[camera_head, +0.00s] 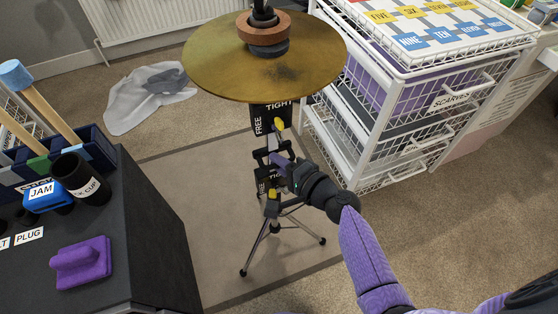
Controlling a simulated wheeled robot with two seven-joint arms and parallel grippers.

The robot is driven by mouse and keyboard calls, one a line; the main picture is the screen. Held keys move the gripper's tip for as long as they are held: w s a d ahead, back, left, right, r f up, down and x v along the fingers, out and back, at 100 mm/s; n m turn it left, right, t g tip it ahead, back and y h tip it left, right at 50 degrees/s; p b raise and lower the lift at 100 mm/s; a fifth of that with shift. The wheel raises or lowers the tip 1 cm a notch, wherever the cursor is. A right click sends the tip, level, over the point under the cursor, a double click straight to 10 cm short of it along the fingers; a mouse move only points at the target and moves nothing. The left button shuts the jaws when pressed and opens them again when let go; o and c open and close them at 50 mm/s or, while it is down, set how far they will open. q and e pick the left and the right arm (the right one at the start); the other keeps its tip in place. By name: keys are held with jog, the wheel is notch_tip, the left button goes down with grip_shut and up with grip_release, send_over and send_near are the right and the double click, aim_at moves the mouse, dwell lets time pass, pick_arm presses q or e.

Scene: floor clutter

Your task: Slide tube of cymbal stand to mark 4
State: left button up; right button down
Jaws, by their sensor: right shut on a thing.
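The cymbal stand has a brass cymbal (235,65) on top, with a brown and dark stack above its middle. Its dark legs (258,246) stand spread on a grey mat. Black plates lettered FREE and TIGHT (258,122) sit on the stand, beside an upper yellow-tipped lever (279,124). A lower yellow piece (272,193) shows nearer the legs. My right gripper (277,162) reaches in from the right and is shut on the stand's tube between these yellow parts. The gripper hides part of the tube, and mark 4 cannot be read. My left gripper is not in view.
A white wire-basket unit (385,150) stands close to the right of my right gripper. A dark cabinet (150,230) with a purple block (81,262) and cup (80,180) stands left. A crumpled translucent bag (150,95) lies behind. The grey mat (190,165) has bare room.

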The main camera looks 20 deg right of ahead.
aim_at(279, 119)
notch_tip(279, 119, up, 15)
jog(key=p, duration=1.1)
jog(key=shift+w+r+p, duration=0.15)
jog(key=shift+r+p, duration=0.05)
jog(key=shift+p, duration=0.1)
jog(key=shift+r, duration=0.25)
jog(key=shift+r+p, duration=0.15)
jog(key=shift+p, duration=0.25)
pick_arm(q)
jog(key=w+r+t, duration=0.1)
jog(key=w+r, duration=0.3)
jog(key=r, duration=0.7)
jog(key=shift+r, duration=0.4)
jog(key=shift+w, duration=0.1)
pick_arm(e)
jog(key=c, duration=0.6)
grip_release()
jog(key=shift+c, duration=0.2)
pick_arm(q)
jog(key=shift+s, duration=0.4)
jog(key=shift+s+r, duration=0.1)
